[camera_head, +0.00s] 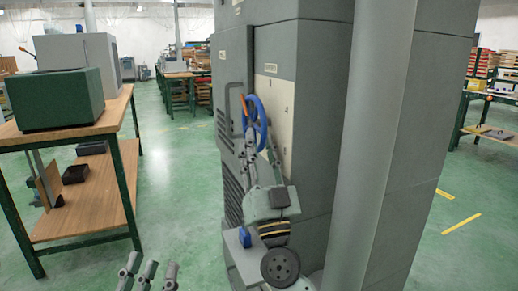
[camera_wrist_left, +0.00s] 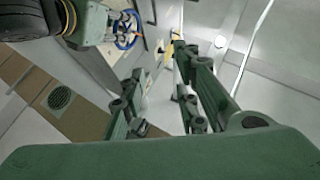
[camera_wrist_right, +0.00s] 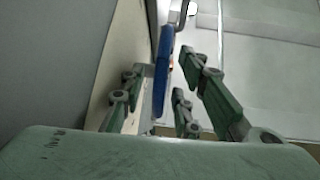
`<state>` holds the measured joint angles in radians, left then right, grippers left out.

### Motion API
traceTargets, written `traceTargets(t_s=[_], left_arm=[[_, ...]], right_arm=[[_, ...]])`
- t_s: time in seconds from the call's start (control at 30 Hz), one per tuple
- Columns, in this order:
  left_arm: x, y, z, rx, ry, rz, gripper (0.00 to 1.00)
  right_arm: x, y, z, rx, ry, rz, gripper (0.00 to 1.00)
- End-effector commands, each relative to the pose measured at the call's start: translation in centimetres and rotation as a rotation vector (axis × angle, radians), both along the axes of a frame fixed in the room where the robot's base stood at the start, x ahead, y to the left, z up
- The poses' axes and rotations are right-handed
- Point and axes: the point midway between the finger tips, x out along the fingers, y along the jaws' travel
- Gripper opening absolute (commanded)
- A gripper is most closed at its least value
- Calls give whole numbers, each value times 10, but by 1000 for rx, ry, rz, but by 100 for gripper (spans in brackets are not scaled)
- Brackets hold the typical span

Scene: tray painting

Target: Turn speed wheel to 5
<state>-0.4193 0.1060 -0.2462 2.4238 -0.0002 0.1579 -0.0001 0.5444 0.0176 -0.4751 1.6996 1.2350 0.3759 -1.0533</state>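The speed wheel is a blue ring (camera_head: 255,120) on the side of a tall grey cabinet, with an orange part (camera_head: 244,106) at its upper left. My right gripper (camera_head: 262,155) is at the wheel's lower edge. In the right wrist view the wheel's blue rim (camera_wrist_right: 163,68) is seen edge-on between the spread fingers (camera_wrist_right: 158,95). Contact with the rim cannot be told. My left gripper (camera_head: 148,272) is low at the bottom of the head view, away from the wheel. Its fingers (camera_wrist_left: 160,100) are apart and empty. The wheel (camera_wrist_left: 126,30) also shows in the left wrist view.
The grey cabinet (camera_head: 310,60) has a handle beside the wheel and a pale panel (camera_head: 275,90) behind it. A wooden bench (camera_head: 110,112) with a green box (camera_head: 58,98) stands at left. Green floor (camera_head: 175,190) between bench and cabinet is clear.

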Motion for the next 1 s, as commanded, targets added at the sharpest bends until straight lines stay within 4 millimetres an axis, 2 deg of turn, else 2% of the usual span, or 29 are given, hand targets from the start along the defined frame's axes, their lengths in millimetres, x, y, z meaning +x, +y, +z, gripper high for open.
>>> traceTargets(t_s=[0.03,0.3,0.67,0.87,1.0], left_arm=[[0,0,0,0,0,0,29],[0,0,0,1,2,0,29],[-1,0,0,-3,-10,0,29],[-20,2,23,-45,-154,-9,29],[-47,6,43,-95,-321,-18,29]], right_arm=[[0,0,0,0,0,0,23],[0,0,0,0,0,0,0],[0,-1,-1,0,-2,-2,0],[0,0,-3,5,-14,-2,0],[1,0,-4,9,-31,-3,0]])
